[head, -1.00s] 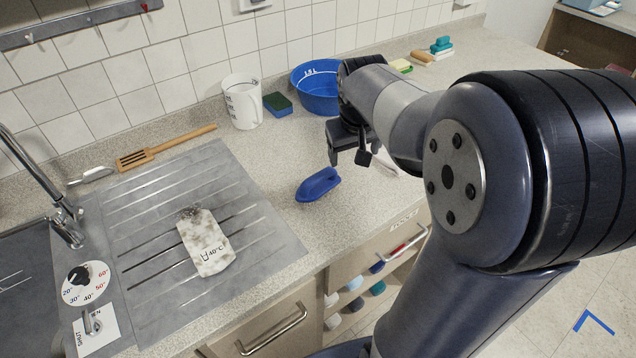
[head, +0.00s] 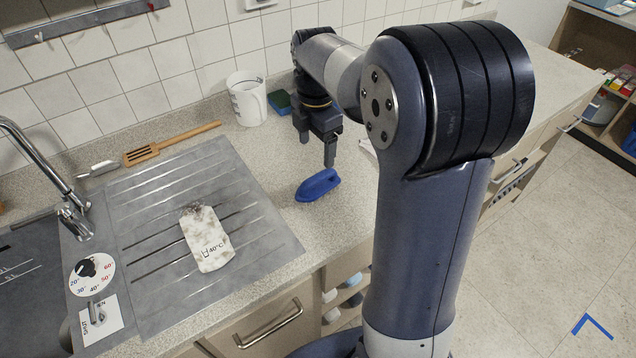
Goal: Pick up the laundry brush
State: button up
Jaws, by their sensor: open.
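The laundry brush (head: 318,185) is blue with a handle on top. It lies on the speckled counter just right of the metal drainboard in the head view. My gripper (head: 318,152) is just behind the brush in the picture, its fingers pointing down and apart. It is open with nothing between the fingers. The exact height of the fingertips above the counter cannot be told. The brush is in full view.
A white jug (head: 247,98) and a green-blue sponge (head: 280,101) stand near the tiled wall. Counter left of the brush is clear.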

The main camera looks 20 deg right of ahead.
aim_at(317, 176)
notch_tip(317, 176, down, 11)
jog(key=shift+s+d+r+p, duration=0.1)
jog(key=shift+p, duration=0.5)
jog(key=c, duration=1.1)
jog(key=shift+r, duration=0.1)
notch_tip(317, 176, up, 10)
jog(key=shift+f+b, duration=0.1)
jog(key=shift+b, duration=0.35)
